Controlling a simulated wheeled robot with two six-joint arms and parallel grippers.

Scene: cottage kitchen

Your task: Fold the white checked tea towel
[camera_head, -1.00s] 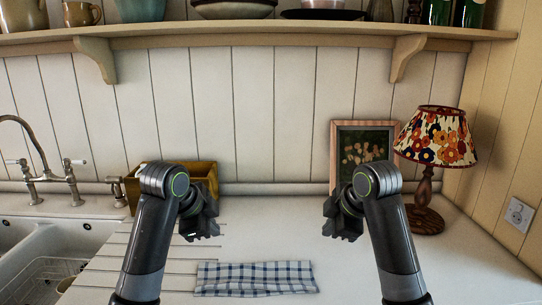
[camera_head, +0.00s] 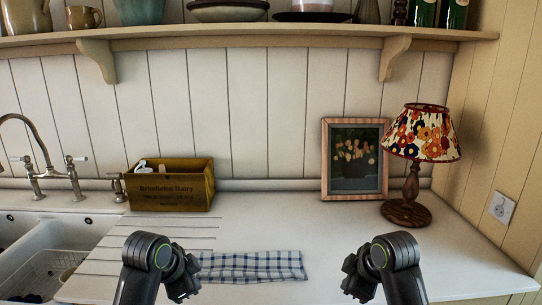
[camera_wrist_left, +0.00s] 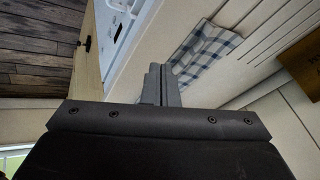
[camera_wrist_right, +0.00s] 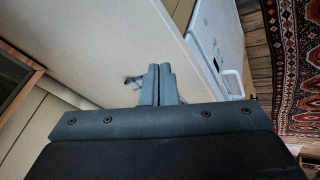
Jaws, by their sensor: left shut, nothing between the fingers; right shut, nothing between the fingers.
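The white tea towel with blue checks (camera_head: 252,266) lies on the white counter as a narrow strip, wider than it is deep, near the front edge. It also shows in the left wrist view (camera_wrist_left: 207,48). My left gripper (camera_head: 184,290) is shut and empty, at the left end of the towel and in front of it. Its closed fingers show in the left wrist view (camera_wrist_left: 160,84). My right gripper (camera_head: 354,284) is shut and empty, to the right of the towel and apart from it. Its closed fingers show in the right wrist view (camera_wrist_right: 158,84).
A wooden box (camera_head: 171,186) stands at the back left, beside the sink (camera_head: 48,250) and its tap (camera_head: 44,170). A framed picture (camera_head: 354,160) and a lamp (camera_head: 411,170) stand at the back right. The counter behind the towel is clear.

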